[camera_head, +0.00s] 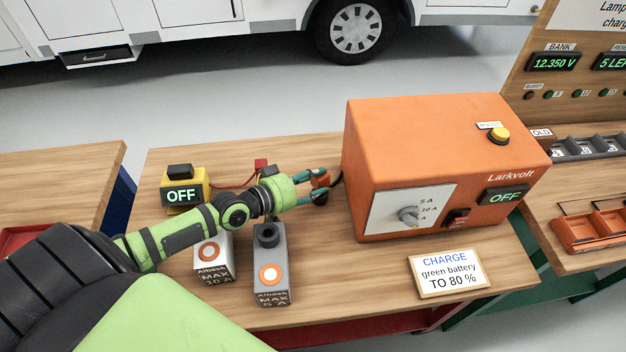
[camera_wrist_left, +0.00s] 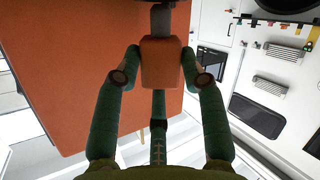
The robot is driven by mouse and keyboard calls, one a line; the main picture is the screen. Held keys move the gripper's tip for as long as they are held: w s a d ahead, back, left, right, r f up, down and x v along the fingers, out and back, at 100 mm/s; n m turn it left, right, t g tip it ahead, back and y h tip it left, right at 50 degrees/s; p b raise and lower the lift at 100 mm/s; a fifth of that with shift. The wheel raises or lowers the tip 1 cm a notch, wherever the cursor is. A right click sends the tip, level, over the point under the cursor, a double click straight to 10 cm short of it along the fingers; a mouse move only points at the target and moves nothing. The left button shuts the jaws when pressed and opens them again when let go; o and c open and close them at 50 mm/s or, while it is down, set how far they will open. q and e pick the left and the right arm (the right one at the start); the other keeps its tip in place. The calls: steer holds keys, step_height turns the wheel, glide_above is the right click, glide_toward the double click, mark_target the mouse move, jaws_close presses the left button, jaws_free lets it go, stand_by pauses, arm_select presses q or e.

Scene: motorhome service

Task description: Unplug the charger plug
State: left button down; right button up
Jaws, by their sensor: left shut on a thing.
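An orange plug (camera_wrist_left: 162,64) sits between the fingers of my left gripper (camera_wrist_left: 160,72) in the left wrist view, with a grey part at its far end. In the head view my left gripper (camera_head: 317,185) is shut on the plug (camera_head: 321,180), close to the left side of the orange Larkvolt charger (camera_head: 440,165). A dark cable runs from the plug towards the charger. I cannot tell from these frames whether the plug is seated in anything. The charger display reads OFF. My right gripper is not in view.
A yellow unit (camera_head: 185,190) reading OFF stands at the left. Two Albeck batteries, one marked 10 A (camera_head: 215,262) and one 5 A (camera_head: 271,270), stand below my left arm. A sign (camera_head: 450,273) lies at the front. An orange tray (camera_head: 590,232) is at the right.

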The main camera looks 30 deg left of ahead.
arm_select(q)
steer(key=shift+f+b, duration=0.9)
steer(key=shift+f, duration=0.1)
steer(key=c, duration=0.7)
jaws_free()
steer(key=shift+o, duration=0.3)
steer(key=shift+s+f, duration=0.1)
steer(key=shift+s+a, duration=0.1)
steer(key=shift+s, duration=0.15)
steer(key=v, duration=0.6)
steer(key=shift+r, duration=0.2)
steer(key=shift+s+a+r, duration=0.2)
steer(key=shift+s+r, duration=0.1)
steer(key=shift+s, duration=0.25)
